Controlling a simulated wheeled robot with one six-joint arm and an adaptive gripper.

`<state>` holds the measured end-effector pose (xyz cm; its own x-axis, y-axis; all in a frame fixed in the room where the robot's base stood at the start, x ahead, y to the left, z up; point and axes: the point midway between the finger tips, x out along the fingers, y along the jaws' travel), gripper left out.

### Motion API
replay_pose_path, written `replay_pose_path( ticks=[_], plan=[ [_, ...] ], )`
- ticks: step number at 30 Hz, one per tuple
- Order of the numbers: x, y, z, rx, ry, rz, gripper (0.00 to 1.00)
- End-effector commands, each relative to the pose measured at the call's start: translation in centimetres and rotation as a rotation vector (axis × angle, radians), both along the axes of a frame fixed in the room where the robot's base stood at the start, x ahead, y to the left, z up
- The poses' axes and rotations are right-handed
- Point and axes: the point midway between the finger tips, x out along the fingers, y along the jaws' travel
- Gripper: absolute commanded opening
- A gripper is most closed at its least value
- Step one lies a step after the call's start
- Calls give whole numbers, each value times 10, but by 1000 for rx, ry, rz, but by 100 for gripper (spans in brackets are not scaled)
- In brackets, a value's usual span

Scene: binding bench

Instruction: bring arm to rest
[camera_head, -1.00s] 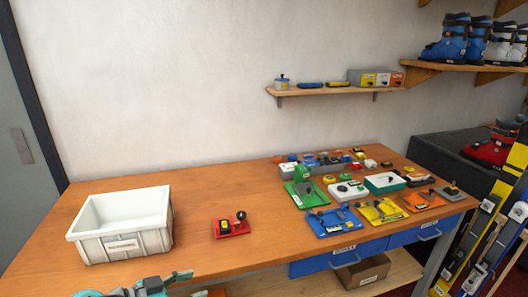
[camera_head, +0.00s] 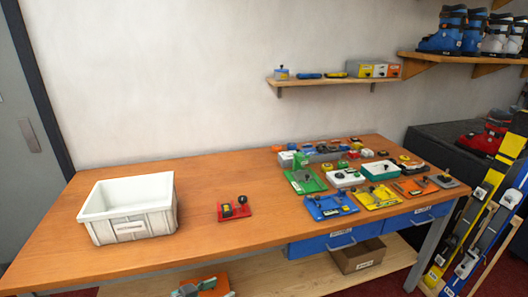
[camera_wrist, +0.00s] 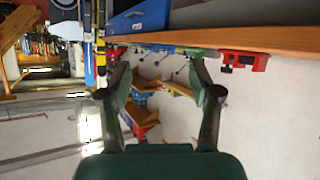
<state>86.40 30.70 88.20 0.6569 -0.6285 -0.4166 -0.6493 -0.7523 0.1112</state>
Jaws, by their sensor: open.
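My gripper (camera_wrist: 162,78) shows in the wrist view with its two dark fingers spread wide and nothing between them. The wrist view looks upside down, with the wooden bench (camera_wrist: 285,38) edge along the top, beyond the fingertips. My gripper touches nothing that I can see. In the head view no gripper can be made out for certain. The bench (camera_head: 130,260) stands there with its top clear of my arm.
A white bin (camera_head: 130,227) stands at the bench's left, with a red fixture (camera_head: 235,212) beside it. Several coloured fixtures crowd the right, above blue drawers (camera_head: 335,243). A cardboard box (camera_head: 358,257) sits on the lower shelf. Skis (camera_head: 490,215) lean at the far right.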

Motion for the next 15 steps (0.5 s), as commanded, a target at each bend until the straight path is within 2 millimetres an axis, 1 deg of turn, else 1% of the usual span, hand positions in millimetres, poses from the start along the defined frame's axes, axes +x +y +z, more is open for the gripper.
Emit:
replay_pose_path(
  ticks=[1,5,8,9,12,15],
  plan=[
    [0,-11,-13,-8,16,18,64],
    [-1,-40,-50,-24,65,92,64],
    [-8,-69,-86,-36,113,167,64],
    [-11,-81,-99,-40,130,199,64],
    [-24,-109,-131,-43,171,277,64],
    [-41,-135,-159,-41,206,353,64]
  ],
)
